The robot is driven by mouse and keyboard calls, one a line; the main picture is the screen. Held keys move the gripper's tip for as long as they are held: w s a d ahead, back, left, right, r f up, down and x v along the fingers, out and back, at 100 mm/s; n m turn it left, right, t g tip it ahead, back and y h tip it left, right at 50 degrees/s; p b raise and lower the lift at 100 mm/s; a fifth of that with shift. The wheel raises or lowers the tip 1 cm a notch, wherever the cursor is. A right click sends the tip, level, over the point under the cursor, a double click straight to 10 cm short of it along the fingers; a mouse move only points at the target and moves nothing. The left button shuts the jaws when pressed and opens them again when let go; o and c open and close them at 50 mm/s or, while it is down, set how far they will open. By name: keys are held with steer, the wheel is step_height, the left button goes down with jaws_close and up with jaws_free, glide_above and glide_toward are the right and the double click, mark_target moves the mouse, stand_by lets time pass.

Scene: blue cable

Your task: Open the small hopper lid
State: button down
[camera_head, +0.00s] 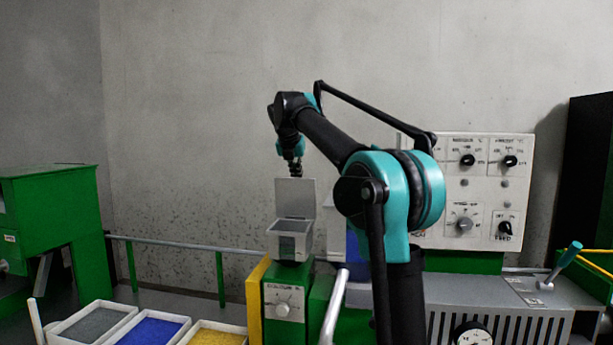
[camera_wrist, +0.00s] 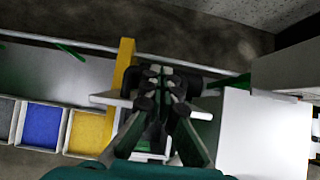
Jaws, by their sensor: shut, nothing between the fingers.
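The small hopper (camera_head: 290,240) is a light grey box on a green machine. Its lid (camera_head: 295,198) stands upright at the back of the box, and the opening shows in the head view. My gripper (camera_head: 296,171) is just above the lid's top edge in that view; whether it touches the lid cannot be told. In the wrist view my gripper (camera_wrist: 161,82) is shut and empty, pointing down. A pale edge, probably the lid (camera_wrist: 105,98), shows on both sides of the fingers. The fingers hide most of the hopper there.
Trays of grey, blue and yellow (camera_head: 217,336) granules stand at the lower left. A white control panel (camera_head: 470,190) with knobs is at the right. A large white box (camera_wrist: 262,135) is close on the gripper's right. A green machine (camera_head: 50,220) stands far left.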

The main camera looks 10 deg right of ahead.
steer(key=shift+w+d+f, duration=0.1)
steer(key=shift+w+d, duration=0.15)
steer(key=shift+w, duration=0.4)
steer(key=shift+w+d+f, duration=0.1)
steer(key=shift+w+d, duration=0.1)
steer(key=shift+w, duration=0.4)
